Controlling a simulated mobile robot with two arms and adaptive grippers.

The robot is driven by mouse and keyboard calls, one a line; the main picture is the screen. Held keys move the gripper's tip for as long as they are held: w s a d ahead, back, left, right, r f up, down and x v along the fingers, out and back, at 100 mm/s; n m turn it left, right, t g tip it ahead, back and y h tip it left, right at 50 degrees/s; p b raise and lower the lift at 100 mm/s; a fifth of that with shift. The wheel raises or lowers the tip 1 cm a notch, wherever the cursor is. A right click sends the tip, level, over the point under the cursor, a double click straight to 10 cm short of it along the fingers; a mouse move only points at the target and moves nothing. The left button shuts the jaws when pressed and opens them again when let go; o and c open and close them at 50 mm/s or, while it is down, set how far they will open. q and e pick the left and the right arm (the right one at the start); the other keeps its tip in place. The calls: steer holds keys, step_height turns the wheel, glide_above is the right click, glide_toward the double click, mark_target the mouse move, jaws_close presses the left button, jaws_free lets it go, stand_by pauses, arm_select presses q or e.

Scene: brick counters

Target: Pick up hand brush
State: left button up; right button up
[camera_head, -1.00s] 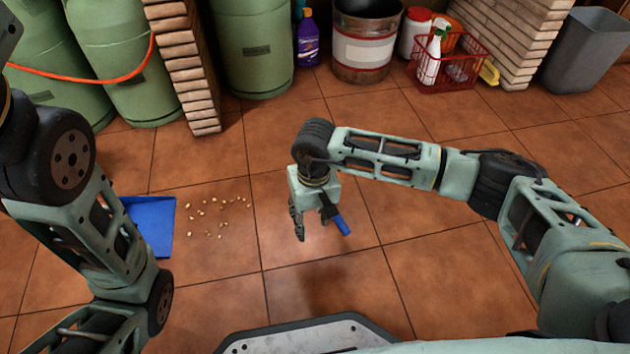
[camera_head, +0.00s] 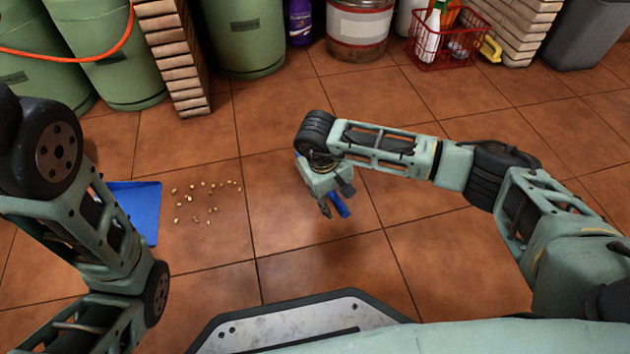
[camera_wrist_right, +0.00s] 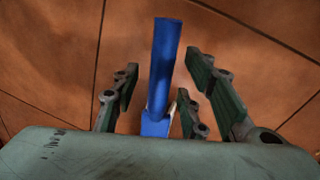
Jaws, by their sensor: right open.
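The hand brush (camera_head: 338,205) is blue and lies on the tiled floor, partly hidden behind my right gripper (camera_head: 336,203) in the head view. In the right wrist view its long blue handle (camera_wrist_right: 165,60) points away from the gripper. My right gripper is open above the brush, and in the wrist view its fingers (camera_wrist_right: 168,95) stand on both sides of the handle's near part. Whether they touch it cannot be told. The brush's near end is hidden by the gripper body. My left arm comes in at the left, but its gripper is not in view.
A blue dustpan (camera_head: 140,207) lies at the left, partly behind my left arm. Small pale crumbs (camera_head: 207,195) are scattered beside it. Green cylinders (camera_head: 243,40), a metal bucket (camera_head: 358,30) and a red basket (camera_head: 447,45) stand at the back.

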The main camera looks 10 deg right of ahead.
steer(key=shift+d+f, duration=0.1)
steer(key=shift+f, duration=0.05)
jaws_close()
steer(key=shift+w, duration=0.1)
stand_by(0.5)
steer(key=shift+r+p, duration=0.65)
step_height(320, 180, up, 4)
steer(key=p, duration=0.3)
steer(key=shift+p, duration=0.35)
steer(key=s+d+r+p, duration=0.1)
steer(key=s+r+p, duration=0.1)
steer(key=s+p, duration=0.2)
steer(key=s+d+r+p, duration=0.1)
steer(key=s+r+p, duration=0.2)
steer(key=s, duration=0.4)
steer(key=shift+s+d+r+p, duration=0.2)
steer(key=shift+d+r+p, duration=0.15)
